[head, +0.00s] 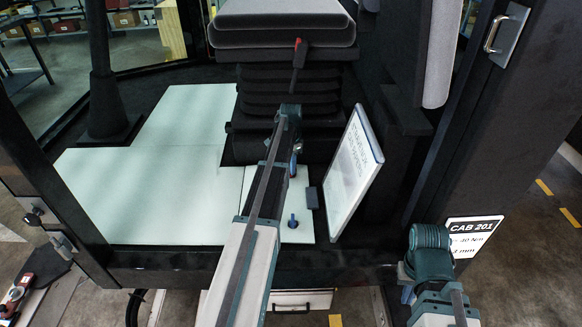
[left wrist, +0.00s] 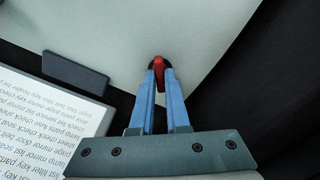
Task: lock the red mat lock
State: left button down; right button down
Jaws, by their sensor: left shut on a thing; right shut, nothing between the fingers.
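The red mat lock (left wrist: 158,65) shows in the left wrist view as a small red knob on a dark base, at the edge of the pale mat (left wrist: 110,30). The blue fingers of my left gripper (left wrist: 159,72) are closed on its two sides. In the head view, my left gripper (head: 294,168) points down at the mat (head: 150,190) in front of the seat base, and it hides the red lock there. My right gripper (head: 407,294) is low at the right, outside the cab sill. Only a little blue of it shows beside its wrist, and it holds nothing visible.
A blue lock (head: 293,221) stands on the mat nearer the sill. A white checklist board (head: 355,172) leans just right of my left gripper, with a small dark block (head: 312,198) beside it. A red-tipped lever (head: 299,54) stands at the seat. The mat's left side is clear.

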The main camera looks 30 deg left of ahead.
pick_arm(q)
jog(key=m, duration=0.6)
jog(key=shift+m, duration=0.5)
dwell(0.3)
jog(key=c, duration=0.9)
grip_release()
jog(key=shift+r, duration=0.1)
notch_tip(320, 180, up, 7)
jog(key=p, duration=0.7)
jog(key=shift+r+p, duration=0.2)
jog(key=shift+p, duration=0.1)
jog(key=shift+f, duration=0.1)
